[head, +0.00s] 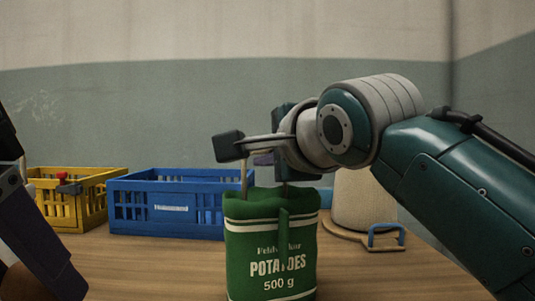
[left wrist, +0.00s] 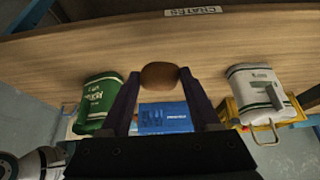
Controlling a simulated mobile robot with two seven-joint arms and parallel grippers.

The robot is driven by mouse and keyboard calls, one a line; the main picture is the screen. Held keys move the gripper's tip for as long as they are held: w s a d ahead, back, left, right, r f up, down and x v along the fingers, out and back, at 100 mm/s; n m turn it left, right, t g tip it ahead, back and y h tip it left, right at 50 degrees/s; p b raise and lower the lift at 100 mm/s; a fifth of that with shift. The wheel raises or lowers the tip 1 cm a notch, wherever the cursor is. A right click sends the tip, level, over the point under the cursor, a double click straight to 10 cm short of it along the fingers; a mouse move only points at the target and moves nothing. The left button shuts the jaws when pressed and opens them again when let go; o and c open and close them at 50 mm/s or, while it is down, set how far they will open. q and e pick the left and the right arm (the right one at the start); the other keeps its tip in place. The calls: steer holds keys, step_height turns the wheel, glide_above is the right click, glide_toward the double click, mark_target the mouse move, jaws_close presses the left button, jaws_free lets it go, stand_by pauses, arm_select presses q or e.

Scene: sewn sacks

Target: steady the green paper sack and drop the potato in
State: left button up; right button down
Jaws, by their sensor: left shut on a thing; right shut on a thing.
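The green paper sack (head: 270,258) stands upright on the table in the middle of the head view. It also shows at the left of the left wrist view (left wrist: 97,104). My right gripper (head: 258,152) reaches in from the right and is shut on the sack at its top rim; the exact contact is partly hidden. My left gripper (left wrist: 158,77) is shut on the brown potato (left wrist: 159,70), held between its fingertips. In the head view it is at the lower left (head: 48,245), apart from the sack, with the potato (head: 14,283) mostly hidden or cut off.
A blue crate (head: 165,219) and a yellow crate (head: 92,208) stand behind on the table. A white sack (left wrist: 252,84) shows at the right of the left wrist view. A pale rounded object (head: 362,202) stands behind the green sack. Table between left gripper and sack looks clear.

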steer(key=c, duration=0.9)
jaws_free()
steer(key=shift+s, duration=0.1)
